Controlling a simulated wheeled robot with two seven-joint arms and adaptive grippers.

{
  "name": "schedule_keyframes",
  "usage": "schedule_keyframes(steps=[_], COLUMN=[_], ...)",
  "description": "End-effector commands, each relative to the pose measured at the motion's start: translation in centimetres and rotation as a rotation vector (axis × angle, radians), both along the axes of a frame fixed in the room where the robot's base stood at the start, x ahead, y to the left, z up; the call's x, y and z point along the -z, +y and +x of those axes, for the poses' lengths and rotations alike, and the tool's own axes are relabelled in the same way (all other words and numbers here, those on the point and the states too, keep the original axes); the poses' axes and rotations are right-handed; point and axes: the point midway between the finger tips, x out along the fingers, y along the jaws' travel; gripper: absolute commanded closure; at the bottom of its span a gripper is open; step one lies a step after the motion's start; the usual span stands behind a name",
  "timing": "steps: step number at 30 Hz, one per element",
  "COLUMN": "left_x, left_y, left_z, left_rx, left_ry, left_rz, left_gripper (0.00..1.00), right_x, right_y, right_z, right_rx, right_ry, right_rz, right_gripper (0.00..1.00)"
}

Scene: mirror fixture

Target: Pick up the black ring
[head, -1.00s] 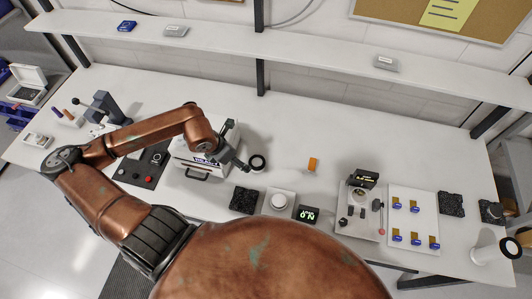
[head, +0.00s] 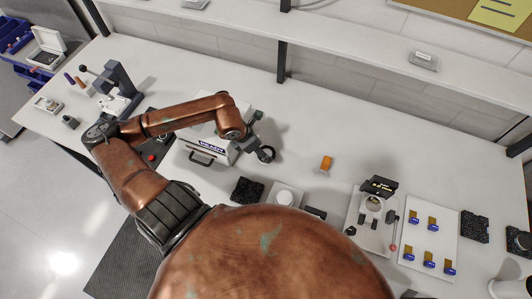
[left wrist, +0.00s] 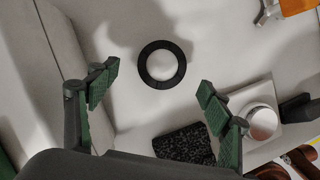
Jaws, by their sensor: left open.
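The black ring (left wrist: 142,64) shows in the left wrist view, ahead of and between the two fingers. Its middle is bright white; I cannot tell whether that is the table or a white piece under it. In the head view the ring (head: 267,160) is beside the white case, close to my left gripper (head: 258,132), which partly covers it. My left gripper (left wrist: 160,80) is open and empty, its green-padded fingers apart on either side of the ring's line, not visibly touching it. My right gripper is not in view.
A white case (head: 203,150) stands left of the ring. A black textured pad (head: 247,190) and a round white-topped device (head: 285,197) are in front. The table behind the ring is clear.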

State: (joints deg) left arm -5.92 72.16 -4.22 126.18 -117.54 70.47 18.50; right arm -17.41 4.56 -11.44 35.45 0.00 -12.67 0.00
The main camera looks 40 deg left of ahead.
Motion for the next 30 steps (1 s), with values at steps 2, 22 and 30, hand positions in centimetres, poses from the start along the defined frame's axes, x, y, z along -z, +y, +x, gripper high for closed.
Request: schedule_keyframes(steps=[2,22,30], left_x=[0.8,3.9,3.9], left_y=[-0.5,-0.6,-0.6], left_z=[0.5,1.4,1.4], left_rx=[0.0,-0.003,-0.003], left_ry=[-0.001,0.001,0.001], left_rz=[-0.005,0.0,0.0], left_gripper=[0.27,0.39,0.58], right_x=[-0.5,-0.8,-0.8], right_y=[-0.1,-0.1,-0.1], right_z=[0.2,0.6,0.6], right_rx=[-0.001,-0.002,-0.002], right_ry=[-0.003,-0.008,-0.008], right_rz=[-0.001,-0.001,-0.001], right_gripper=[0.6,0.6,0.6])
